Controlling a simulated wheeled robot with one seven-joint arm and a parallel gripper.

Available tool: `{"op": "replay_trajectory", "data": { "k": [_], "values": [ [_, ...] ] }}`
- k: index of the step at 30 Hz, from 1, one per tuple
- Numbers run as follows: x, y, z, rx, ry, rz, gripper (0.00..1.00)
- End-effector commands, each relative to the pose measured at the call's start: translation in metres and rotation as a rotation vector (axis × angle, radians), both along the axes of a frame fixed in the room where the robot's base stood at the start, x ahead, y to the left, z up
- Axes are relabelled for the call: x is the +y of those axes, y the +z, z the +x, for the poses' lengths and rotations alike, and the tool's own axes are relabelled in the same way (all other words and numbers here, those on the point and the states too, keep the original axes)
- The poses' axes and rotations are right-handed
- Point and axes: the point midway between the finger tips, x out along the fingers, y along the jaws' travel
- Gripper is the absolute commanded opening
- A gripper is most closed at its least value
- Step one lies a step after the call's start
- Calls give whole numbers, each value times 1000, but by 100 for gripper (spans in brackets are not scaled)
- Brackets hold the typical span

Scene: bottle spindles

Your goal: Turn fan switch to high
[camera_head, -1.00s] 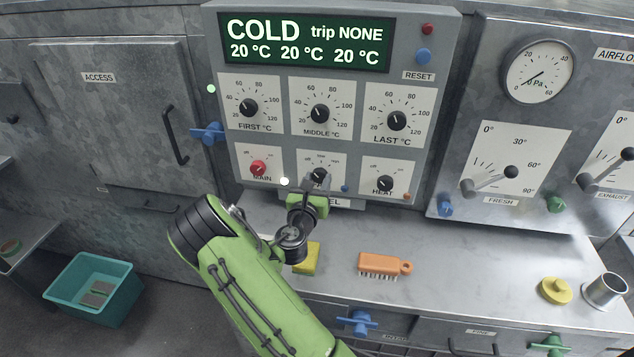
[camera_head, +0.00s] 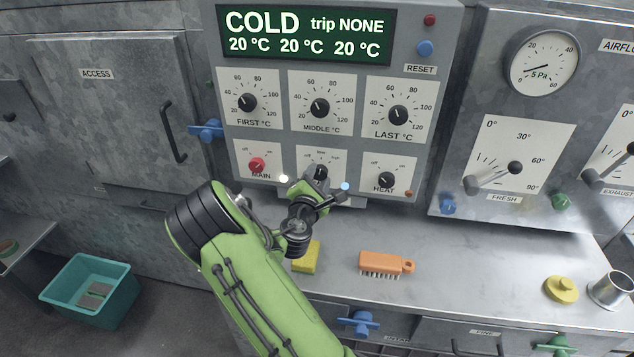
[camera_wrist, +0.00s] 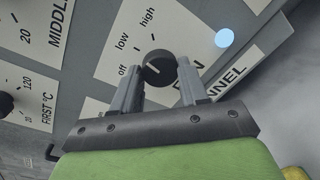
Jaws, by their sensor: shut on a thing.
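The fan switch (camera_head: 319,172) is a black round knob in the bottom middle of the control panel. It also shows in the wrist view (camera_wrist: 158,68), on a white plate marked off, low and high. Its white mark lies towards the off and low side; the exact setting is hard to tell. My gripper (camera_wrist: 160,75) is shut on the knob, one finger on each side. In the head view my gripper (camera_head: 325,188) partly hides the plate. A blue lamp (camera_wrist: 224,37) beside the plate is lit, also in the head view (camera_head: 345,186).
The red main knob (camera_head: 257,165) and the heat knob (camera_head: 386,180) flank the fan switch. The display (camera_head: 305,35) reads COLD, trip NONE. The gauge (camera_head: 541,64) reads 5 Pa. A yellow sponge (camera_head: 306,257) and an orange brush (camera_head: 384,264) lie on the bench below.

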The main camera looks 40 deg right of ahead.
Motion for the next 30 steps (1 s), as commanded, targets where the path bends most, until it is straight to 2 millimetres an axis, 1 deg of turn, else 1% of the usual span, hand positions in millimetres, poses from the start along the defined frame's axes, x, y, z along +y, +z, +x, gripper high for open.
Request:
{"op": "replay_trajectory", "data": {
  "k": [6, 15, 22, 30],
  "values": [
    [0, -2, 0, -161, -1, 124, 13],
    [-1, -2, -1, -347, -1, 268, 13],
    [-1, -2, -1, -437, -2, 339, 13],
    [0, -1, -1, -480, -2, 374, 13]
  ]
}}
